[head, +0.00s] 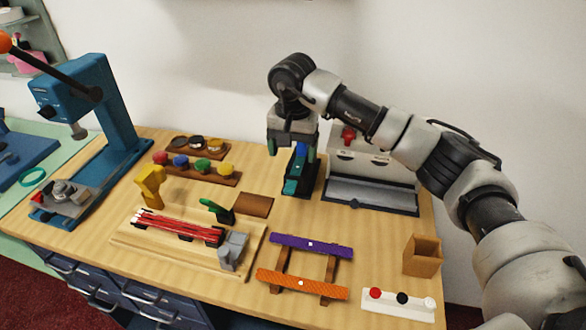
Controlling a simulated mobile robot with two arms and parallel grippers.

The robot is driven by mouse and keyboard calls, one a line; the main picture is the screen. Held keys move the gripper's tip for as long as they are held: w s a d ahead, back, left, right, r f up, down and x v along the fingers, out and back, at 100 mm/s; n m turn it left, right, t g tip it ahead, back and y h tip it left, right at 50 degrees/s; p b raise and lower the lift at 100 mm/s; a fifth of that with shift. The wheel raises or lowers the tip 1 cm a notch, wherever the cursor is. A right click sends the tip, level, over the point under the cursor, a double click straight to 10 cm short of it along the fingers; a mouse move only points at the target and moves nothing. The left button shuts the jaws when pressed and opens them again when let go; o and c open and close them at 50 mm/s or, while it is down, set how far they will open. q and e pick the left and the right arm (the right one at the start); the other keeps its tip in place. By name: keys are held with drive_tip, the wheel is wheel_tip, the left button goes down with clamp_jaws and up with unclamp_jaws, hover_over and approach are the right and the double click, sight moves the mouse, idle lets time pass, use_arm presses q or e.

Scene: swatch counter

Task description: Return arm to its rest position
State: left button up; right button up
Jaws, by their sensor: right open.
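My right arm (392,124) comes in from the right edge and reaches across the back of the counter. Its right gripper (291,149) points down at the back middle, with its fingers apart. The gripper is above or just in front of a dark stand with blue and teal parts (297,184). I cannot tell whether it touches the stand. I see nothing held between the fingers, though part of the stand is hidden behind them. My left gripper is not in view.
A grey metal machine (372,190) with a red knob stands under my forearm. Purple (311,245) and orange (301,283) strips lie on a wooden rack in front. A brown open box (422,256) is at right. A blue lever press (92,110) stands at left.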

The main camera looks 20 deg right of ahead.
wheel_tip(320, 180, up, 2)
drive_tip(key=shift+r, duration=0.1)
idle(0.4)
